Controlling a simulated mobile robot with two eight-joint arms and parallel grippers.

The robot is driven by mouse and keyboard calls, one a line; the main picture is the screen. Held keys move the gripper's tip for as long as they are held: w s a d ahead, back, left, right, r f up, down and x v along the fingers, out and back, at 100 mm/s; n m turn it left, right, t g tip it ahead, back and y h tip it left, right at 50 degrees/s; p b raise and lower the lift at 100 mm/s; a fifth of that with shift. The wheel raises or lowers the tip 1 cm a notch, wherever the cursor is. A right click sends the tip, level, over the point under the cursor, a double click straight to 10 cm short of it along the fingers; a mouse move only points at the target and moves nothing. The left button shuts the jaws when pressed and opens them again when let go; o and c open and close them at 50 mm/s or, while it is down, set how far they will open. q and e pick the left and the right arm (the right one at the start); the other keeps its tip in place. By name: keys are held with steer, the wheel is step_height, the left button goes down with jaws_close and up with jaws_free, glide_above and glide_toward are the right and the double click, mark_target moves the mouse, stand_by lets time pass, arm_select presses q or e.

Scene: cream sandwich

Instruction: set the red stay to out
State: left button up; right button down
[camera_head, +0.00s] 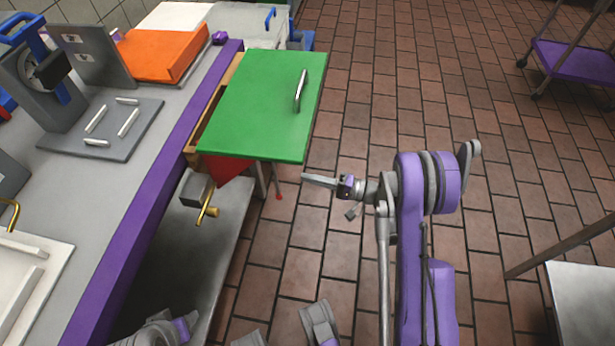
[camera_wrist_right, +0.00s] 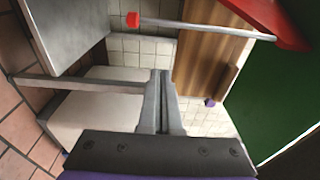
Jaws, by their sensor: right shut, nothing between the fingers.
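The red stay shows under the green panel (camera_head: 265,100) as a red plate (camera_head: 226,177) and a thin rod with a red tip (camera_head: 279,196). In the right wrist view the light rod runs from a red end knob (camera_wrist_right: 132,20) to a red part (camera_wrist_right: 270,22) beside the green panel (camera_wrist_right: 275,95). My right gripper (camera_head: 306,180) is shut and empty, just right of the red tip and apart from it. In the wrist view its closed fingers (camera_wrist_right: 160,78) point toward the rod, below it in the picture.
The counter (camera_head: 140,150) has a purple edge (camera_head: 150,180). A brass handle (camera_head: 208,205) sticks out below the panel. A grey slab with white bars (camera_head: 105,145) and an orange block (camera_head: 160,55) lie on the counter.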

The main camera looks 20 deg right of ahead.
arm_select(q)
steer(key=shift+b+x, duration=0.75)
steer(key=shift+x, duration=0.15)
arm_select(e)
steer(key=w+a, duration=0.1)
steer(key=a, duration=0.6)
arm_select(q)
steer(key=shift+s+a, duration=0.1)
